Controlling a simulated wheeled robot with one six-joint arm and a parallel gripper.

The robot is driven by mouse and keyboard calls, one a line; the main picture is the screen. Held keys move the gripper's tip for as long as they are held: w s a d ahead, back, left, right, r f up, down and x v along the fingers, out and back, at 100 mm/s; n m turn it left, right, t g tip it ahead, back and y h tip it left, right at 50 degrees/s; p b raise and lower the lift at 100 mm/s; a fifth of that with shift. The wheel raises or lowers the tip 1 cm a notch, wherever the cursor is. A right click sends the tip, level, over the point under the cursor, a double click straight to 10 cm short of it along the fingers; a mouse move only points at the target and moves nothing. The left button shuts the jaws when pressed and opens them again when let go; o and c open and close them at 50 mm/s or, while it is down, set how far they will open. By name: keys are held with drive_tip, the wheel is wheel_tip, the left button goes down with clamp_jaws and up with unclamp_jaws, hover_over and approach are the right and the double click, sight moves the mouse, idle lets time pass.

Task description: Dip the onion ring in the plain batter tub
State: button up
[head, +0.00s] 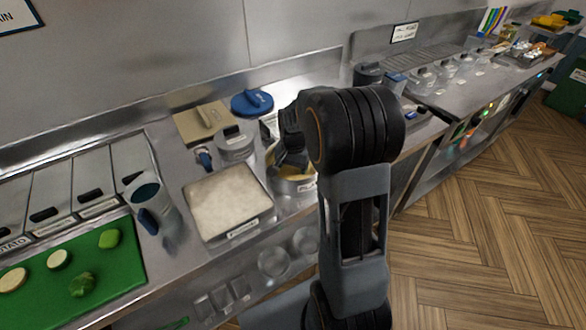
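My gripper (290,160) points down into or just over a round metal tub (300,187) behind my arm. The tub holds something yellowish, and the visible part of its front label seems to begin "PLA". My own arm covers the tub's right side and much of the gripper. I cannot tell whether the fingers are open or shut, or whether they touch the tub's contents. No onion ring can be made out.
A pale, flour-filled tray (228,200) stands left of the tub. A lidded metal pot (235,146) stands behind them, near a blue lid (252,102). A metal jug (150,195) and a green board (120,262) with cut vegetables are further left. Wooden floor lies right.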

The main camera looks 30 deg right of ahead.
drive_tip(key=shift+r, duration=0.15)
wheel_tip(320, 180, up, 10)
drive_tip(key=p, duration=0.8)
drive_tip(key=shift+r, duration=0.1)
idle(0.8)
wheel_tip(320, 180, up, 3)
drive_tip(key=shift+p, duration=1.1)
